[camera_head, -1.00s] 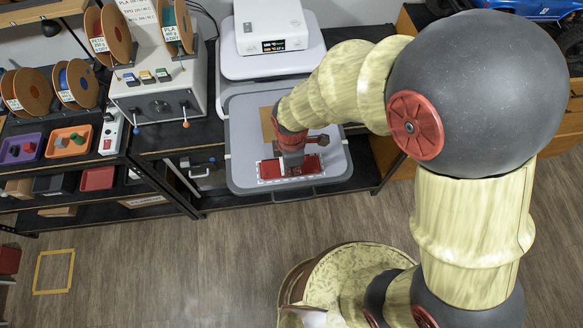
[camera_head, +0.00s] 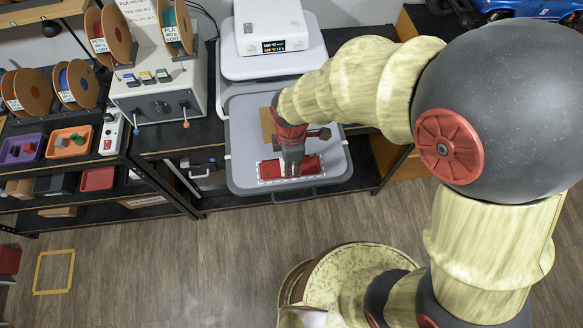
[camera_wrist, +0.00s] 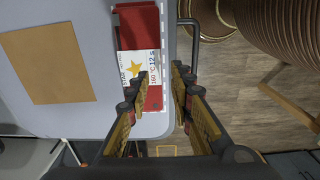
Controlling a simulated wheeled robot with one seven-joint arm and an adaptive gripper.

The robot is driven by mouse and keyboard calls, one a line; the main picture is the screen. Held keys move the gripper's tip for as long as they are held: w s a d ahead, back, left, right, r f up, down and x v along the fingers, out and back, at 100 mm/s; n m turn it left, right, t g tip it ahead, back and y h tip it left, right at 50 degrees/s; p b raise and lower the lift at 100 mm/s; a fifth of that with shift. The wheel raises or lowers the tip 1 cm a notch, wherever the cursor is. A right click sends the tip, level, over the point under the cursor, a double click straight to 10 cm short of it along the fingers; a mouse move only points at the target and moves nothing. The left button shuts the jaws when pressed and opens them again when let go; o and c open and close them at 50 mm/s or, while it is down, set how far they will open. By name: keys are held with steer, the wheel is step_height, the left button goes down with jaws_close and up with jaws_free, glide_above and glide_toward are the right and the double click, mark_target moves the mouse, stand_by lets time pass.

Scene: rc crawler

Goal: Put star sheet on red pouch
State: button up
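In the wrist view the red pouch (camera_wrist: 137,28) runs down along the mat's edge. The star sheet (camera_wrist: 137,66), white with a yellow star and printed text, lies across its middle, with red showing above and below. My gripper (camera_wrist: 161,76) has its two fingers apart, with nothing seen between them. The left finger overlaps the sheet's lower part in the picture; contact cannot be told. In the head view my gripper (camera_head: 291,172) is over the pouch and hides the sheet.
A tan square (camera_head: 268,122) lies on the grey mat (camera_head: 243,168), behind the pouch. A white machine with a display (camera_head: 270,27) stands at the back. A grey control box (camera_head: 160,92), filament spools and small trays are on the left. The floor in front is open.

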step_height(320, 180, up, 9)
steer(key=s+d+r+m+t, duration=0.2)
steer(key=s+d+r+m, duration=0.1)
steer(key=d+r+m, duration=0.5)
steer(key=s+d+r+m+t, duration=0.3)
steer(key=d+r+m, duration=0.5)
steer(key=d+m, duration=0.4)
steer(key=s+d, duration=0.1)
steer(key=d, duration=0.1)
steer(key=shift+s+d+r+m+t, duration=0.3)
steer(key=shift+d+m, duration=0.1)
steer(key=shift+f, duration=0.15)
step_height(320, 180, down, 16)
steer(key=b, duration=1.5)
steer(key=shift+r+b, duration=0.2)
steer(key=shift+b, duration=0.2)
steer(key=shift+c, duration=0.8)
